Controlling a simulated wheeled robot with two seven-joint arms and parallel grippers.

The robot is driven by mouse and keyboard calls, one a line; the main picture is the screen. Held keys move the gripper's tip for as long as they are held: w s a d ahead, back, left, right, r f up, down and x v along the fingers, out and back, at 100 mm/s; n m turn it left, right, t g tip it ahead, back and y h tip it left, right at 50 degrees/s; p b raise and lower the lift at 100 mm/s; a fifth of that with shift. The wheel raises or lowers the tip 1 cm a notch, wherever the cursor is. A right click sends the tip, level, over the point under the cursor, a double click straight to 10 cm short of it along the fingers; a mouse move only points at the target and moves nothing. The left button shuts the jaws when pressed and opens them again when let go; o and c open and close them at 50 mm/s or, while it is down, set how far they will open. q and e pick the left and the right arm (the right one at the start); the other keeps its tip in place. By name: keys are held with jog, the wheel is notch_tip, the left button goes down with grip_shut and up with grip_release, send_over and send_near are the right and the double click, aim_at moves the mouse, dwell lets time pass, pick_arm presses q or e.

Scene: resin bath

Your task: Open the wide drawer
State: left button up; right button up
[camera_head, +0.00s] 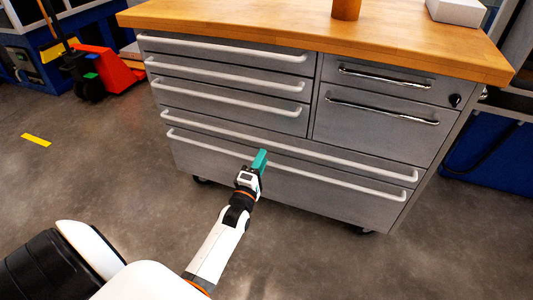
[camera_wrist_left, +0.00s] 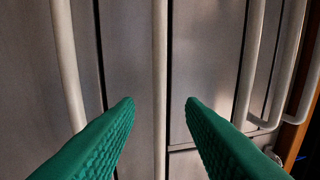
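The grey cabinet (camera_head: 235,185) has two full-width drawers at the bottom, each with a long pale bar handle. The upper wide handle (camera_head: 330,156) and the lower wide handle (camera_head: 330,179) run across the front. All drawers look shut. My left gripper (camera_head: 261,158) is in front of these two drawers, near the middle. In the left wrist view its green fingers (camera_wrist_left: 160,105) are open. One vertical-looking bar (camera_wrist_left: 160,60), apparently the upper wide handle, runs between them; contact cannot be seen. The lower handle (camera_wrist_left: 66,60) is left of the fingers. My right gripper is not in view.
Short drawers with pale handles (camera_head: 225,73) and two with shiny handles (camera_head: 385,112) sit above. The wooden top (camera_head: 250,22) holds a brown cup-like object (camera_head: 346,9) and a white box (camera_head: 456,11). A red pallet jack (camera_head: 105,68) stands left. The front floor is clear.

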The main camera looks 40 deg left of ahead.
pick_arm(q)
jog(key=b+x, duration=0.1)
jog(key=x, duration=0.4)
grip_shut()
